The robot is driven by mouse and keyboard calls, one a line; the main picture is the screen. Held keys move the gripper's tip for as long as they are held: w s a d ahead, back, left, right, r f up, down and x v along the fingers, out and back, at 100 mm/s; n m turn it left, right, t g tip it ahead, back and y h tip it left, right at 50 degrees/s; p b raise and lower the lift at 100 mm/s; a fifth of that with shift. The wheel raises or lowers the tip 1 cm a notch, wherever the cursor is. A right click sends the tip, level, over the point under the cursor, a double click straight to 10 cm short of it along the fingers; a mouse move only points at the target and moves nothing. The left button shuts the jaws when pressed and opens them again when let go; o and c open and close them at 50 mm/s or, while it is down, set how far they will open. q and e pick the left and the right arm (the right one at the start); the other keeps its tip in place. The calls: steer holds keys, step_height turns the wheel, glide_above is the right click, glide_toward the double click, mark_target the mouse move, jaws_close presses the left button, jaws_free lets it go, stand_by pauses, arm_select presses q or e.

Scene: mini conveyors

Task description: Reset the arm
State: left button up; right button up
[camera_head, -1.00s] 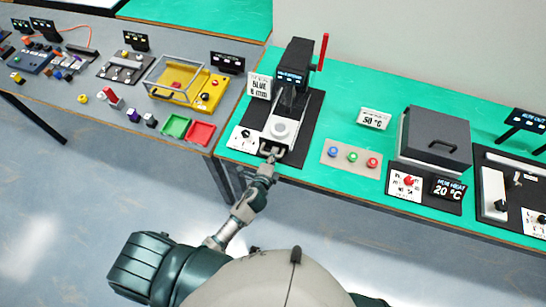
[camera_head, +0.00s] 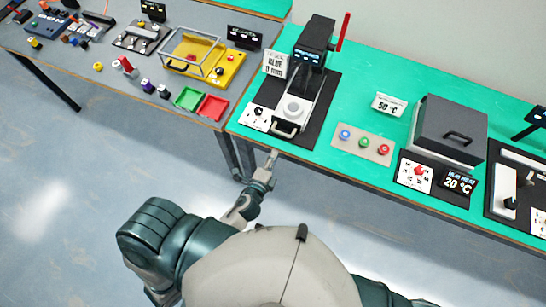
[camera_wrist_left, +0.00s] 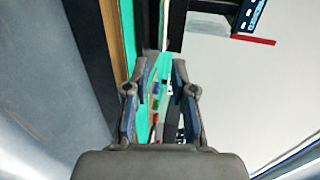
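My left gripper (camera_head: 271,157) is in front of the green table's front edge, below a black machine (camera_head: 315,42) with a red lever. My left arm reaches up from the bottom of the head view. My right gripper is not in view.
The green table (camera_head: 357,105) holds a panel of coloured buttons (camera_head: 362,143) and a grey lidded box (camera_head: 450,125). The grey table (camera_head: 125,85) at left carries green (camera_head: 187,98) and red (camera_head: 212,108) trays. The floor in front is clear.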

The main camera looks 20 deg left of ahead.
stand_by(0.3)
arm_select(q)
steer(key=s+a+f+n+g, duration=0.1)
steer(key=s+f+n+g, duration=0.2)
steer(key=f, duration=0.8)
steer(key=s+a+f+n+g, duration=0.2)
steer(key=s+f, duration=0.3)
steer(key=f, duration=0.6)
steer(key=s+a+f+n+g, duration=0.1)
steer(key=s+f+n+g, duration=0.2)
steer(key=f, duration=0.8)
steer(key=s+a+f+n+g, duration=0.1)
steer(key=s+f, duration=0.3)
steer(key=s, duration=0.4)
steer(key=s+a+f+n+g, duration=0.2)
steer(key=s+f+n+g, duration=0.1)
steer(key=s, duration=0.5)
steer(key=s+a+f+n+g, duration=0.2)
steer(key=s+f+n, duration=0.2)
steer(key=s+f, duration=0.3)
steer(key=shift+s+y, duration=0.3)
steer(key=shift+s, duration=0.65)
